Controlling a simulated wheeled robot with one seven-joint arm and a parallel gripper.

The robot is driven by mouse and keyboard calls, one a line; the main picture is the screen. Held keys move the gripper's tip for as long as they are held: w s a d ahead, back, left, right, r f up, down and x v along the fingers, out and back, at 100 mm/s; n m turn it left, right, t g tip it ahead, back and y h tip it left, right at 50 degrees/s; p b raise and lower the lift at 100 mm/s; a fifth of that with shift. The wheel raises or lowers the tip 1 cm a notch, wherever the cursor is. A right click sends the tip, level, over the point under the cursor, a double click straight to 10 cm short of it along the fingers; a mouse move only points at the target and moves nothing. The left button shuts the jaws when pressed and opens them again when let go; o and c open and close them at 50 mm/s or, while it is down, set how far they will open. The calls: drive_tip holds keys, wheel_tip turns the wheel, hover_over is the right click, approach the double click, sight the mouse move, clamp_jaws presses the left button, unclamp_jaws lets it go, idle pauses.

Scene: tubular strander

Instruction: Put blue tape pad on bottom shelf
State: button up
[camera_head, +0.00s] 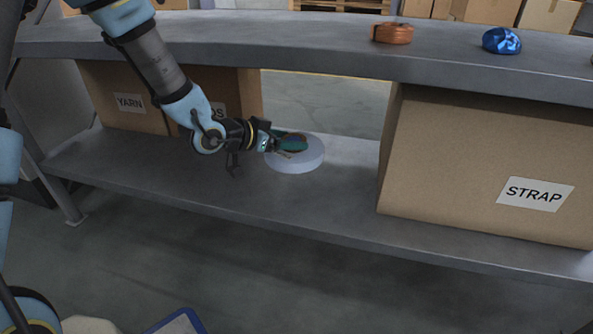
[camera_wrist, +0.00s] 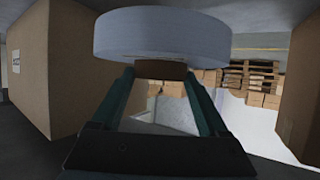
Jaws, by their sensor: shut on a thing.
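The tape pad (camera_head: 296,160) is a thick, pale blue-grey disc at the bottom shelf (camera_head: 330,212), in the gap between the cardboard boxes. In the wrist view the pad (camera_wrist: 160,33) fills the top middle, just beyond the fingertips. My gripper (camera_head: 296,143) reaches in from the left, with its green fingers over the pad's upper side. In the wrist view the fingers (camera_wrist: 162,72) are apart, with a small brown piece between their tips. My gripper is shut on the pad. I cannot tell whether the pad's underside touches the shelf.
A STRAP box (camera_head: 480,170) stands right of the pad. A YARN box (camera_head: 124,100) and another partly hidden box stand left. The upper shelf (camera_head: 300,50) runs above, bearing a copper-coloured coil (camera_head: 392,33) and a shiny blue bundle (camera_head: 502,41). The bottom shelf's front strip is clear.

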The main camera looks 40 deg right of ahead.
drive_tip(key=shift+s+d+f, duration=0.15)
drive_tip(key=shift+s+f, duration=0.1)
drive_tip(key=shift+f, duration=0.05)
wheel_tip(320, 180, down, 9)
drive_tip(key=b, duration=0.5)
drive_tip(key=shift+f, duration=0.15)
drive_tip(key=o, duration=1.5)
drive_tip(key=shift+o, duration=0.2)
